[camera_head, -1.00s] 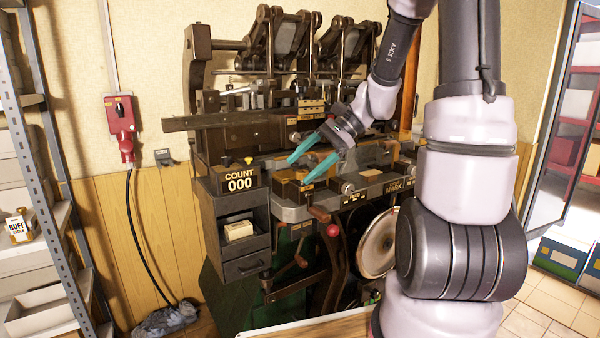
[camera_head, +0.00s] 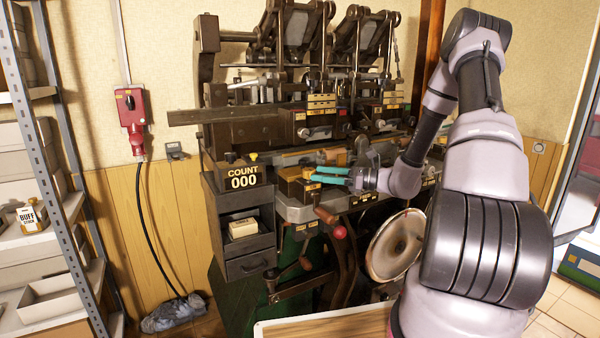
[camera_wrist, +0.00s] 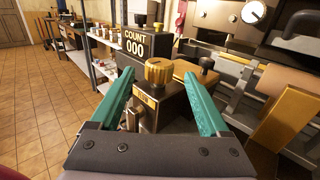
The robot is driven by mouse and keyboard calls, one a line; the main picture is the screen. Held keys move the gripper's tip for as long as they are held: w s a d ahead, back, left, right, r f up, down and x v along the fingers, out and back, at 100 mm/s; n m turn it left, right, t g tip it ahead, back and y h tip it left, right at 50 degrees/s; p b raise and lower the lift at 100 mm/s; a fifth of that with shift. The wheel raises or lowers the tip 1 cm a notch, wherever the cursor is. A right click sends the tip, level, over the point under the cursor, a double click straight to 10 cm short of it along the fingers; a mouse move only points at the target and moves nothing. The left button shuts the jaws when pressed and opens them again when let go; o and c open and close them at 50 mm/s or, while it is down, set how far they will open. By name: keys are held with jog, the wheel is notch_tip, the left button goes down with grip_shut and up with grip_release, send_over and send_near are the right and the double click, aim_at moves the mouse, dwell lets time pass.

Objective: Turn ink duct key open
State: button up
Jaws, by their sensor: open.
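In the head view the fingers hide the knob. How far the fingertips are from it in depth is unclear.
A red-ball lever (camera_head: 339,232) and a round disc (camera_head: 397,244) sit below. Metal shelving (camera_head: 48,160) stands at far left.

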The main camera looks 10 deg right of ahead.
aim_at(299, 180)
jog(key=x, duration=0.7)
jog(key=shift+w+a, duration=0.15)
jog(key=shift+a, duration=0.15)
grip_shut()
